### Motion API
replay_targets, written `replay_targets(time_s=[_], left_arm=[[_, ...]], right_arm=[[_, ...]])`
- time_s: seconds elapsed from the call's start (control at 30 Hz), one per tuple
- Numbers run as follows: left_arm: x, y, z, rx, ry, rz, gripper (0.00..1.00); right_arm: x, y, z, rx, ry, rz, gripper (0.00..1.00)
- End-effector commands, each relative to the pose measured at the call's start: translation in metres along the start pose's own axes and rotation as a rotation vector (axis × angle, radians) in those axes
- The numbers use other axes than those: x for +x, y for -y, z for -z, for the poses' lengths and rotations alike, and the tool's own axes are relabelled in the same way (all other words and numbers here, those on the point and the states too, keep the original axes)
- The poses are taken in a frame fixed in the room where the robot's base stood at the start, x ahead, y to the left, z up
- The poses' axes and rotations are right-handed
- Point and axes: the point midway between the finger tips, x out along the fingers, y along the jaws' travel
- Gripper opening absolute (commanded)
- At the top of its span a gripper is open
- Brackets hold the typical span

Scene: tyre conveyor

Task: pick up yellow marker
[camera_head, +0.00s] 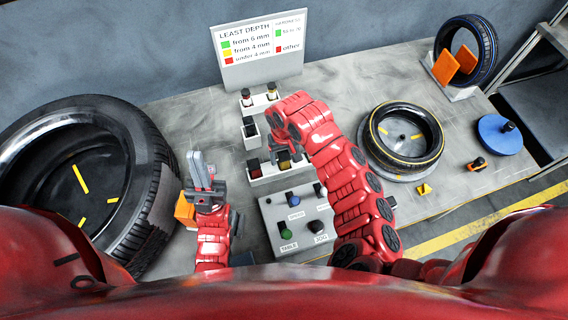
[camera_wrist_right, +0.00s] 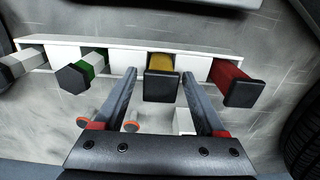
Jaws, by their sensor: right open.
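The yellow marker (camera_wrist_right: 160,63) stands in a white rack (camera_wrist_right: 205,68) in the right wrist view, its black end towards the camera. My right gripper (camera_wrist_right: 159,80) is open, with one finger on each side of the marker's black end. I cannot tell whether either finger touches it. In the head view the yellow marker (camera_head: 284,163) shows partly behind my right gripper (camera_head: 283,150), at the near white rack (camera_head: 262,181). My left gripper (camera_head: 202,172) points up beside the large tyre, with no object visible in it; its jaw opening is unclear.
In the wrist view a green marker (camera_wrist_right: 85,72) and a red marker (camera_wrist_right: 238,83) flank the yellow one. A button panel (camera_head: 297,220) stands close to the near rack. A large tyre (camera_head: 150,150) lies left and a smaller tyre (camera_head: 403,138) right.

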Motion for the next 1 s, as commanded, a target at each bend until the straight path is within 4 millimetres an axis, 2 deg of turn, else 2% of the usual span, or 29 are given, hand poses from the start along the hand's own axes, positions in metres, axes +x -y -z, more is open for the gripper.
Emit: replay_targets(time_s=[0.23, 0.27, 0.63, 0.67, 0.9, 1.0], left_arm=[[-0.001, 0.0, 0.0, 0.0, 0.0, 0.0, 0.0], [-0.001, 0.0, 0.0, 0.0, 0.0, 0.0, 0.0], [-0.001, 0.0, 0.0, 0.0, 0.0, 0.0, 0.0], [-0.001, 0.0, 0.0, 0.0, 0.0, 0.0, 0.0], [0.0, 0.0, 0.0, 0.0, 0.0, 0.0, 0.0], [0.007, 0.0, 0.001, 0.0, -0.001, 0.0, 0.0]], right_arm=[[0.002, 0.001, 0.0, -0.002, 0.0, 0.0, 0.72], [0.002, 0.001, 0.0, -0.002, 0.0, 0.0, 0.69], [0.002, 0.0, 0.0, -0.001, 0.001, 0.0, 0.02], [0.002, 0.0, 0.0, -0.001, 0.001, 0.0, 0.0], [0.001, 0.0, 0.0, -0.001, 0.001, 0.0, 0.0], [-0.008, 0.0, 0.0, -0.001, 0.001, 0.0, 0.0]])
